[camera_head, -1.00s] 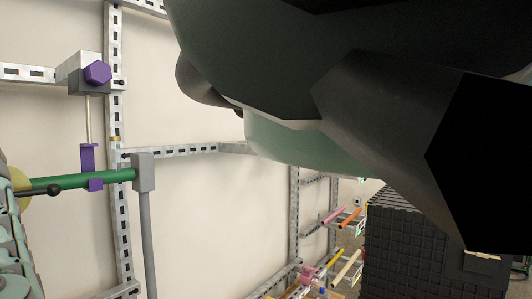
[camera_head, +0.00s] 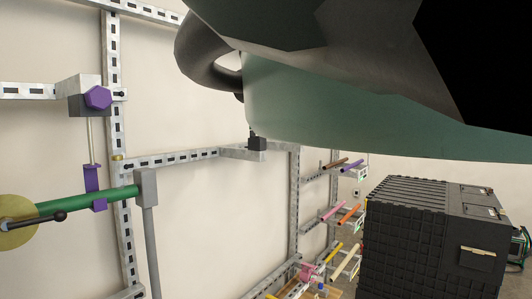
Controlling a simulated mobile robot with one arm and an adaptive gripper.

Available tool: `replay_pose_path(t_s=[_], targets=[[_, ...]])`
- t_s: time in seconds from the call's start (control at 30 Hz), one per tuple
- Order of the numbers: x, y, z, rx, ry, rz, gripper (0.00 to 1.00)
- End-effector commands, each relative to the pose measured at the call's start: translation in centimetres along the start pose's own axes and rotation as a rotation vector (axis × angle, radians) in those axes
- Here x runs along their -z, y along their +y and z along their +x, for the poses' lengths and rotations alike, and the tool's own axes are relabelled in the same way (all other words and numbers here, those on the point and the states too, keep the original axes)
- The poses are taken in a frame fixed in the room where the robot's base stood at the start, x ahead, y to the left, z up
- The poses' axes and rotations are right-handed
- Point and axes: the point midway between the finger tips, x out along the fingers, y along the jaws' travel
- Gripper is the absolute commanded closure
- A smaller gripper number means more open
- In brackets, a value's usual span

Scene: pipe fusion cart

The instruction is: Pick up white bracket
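I cannot make out a white bracket for certain in the head view. My own arm, large, dark and grey-green, fills the upper right and hides much of what lies behind it. My gripper cannot be picked out, so I cannot see its fingers or anything held. A green pipe (camera_head: 72,200) runs across the left side, with a purple clamp (camera_head: 93,187) around it. A grey block with a purple hexagonal knob (camera_head: 98,97) is mounted above it on the metal frame.
A slotted metal frame (camera_head: 115,60) stands along the pale wall. A grey post (camera_head: 150,240) supports the green pipe's right end. A large black ribbed case (camera_head: 410,245) stands at the lower right. Coloured pipes, including an orange one (camera_head: 350,213), lie on rack arms at the lower middle.

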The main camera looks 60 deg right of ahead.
Motion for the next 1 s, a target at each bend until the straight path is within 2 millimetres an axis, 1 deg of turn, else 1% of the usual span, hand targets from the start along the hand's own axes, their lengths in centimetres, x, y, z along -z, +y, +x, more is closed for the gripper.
replay_pose_path(t_s=[0.13,0.17,0.7,1.0], targets=[[-0.02,-0.03,0.05,0.001,0.000,-0.001,0.48],[-0.02,-0.03,0.04,0.001,0.000,-0.001,0.45],[0.01,-0.01,0.00,0.000,0.000,-0.001,1.00],[0.01,-0.01,0.00,0.000,0.001,-0.001,1.00]])
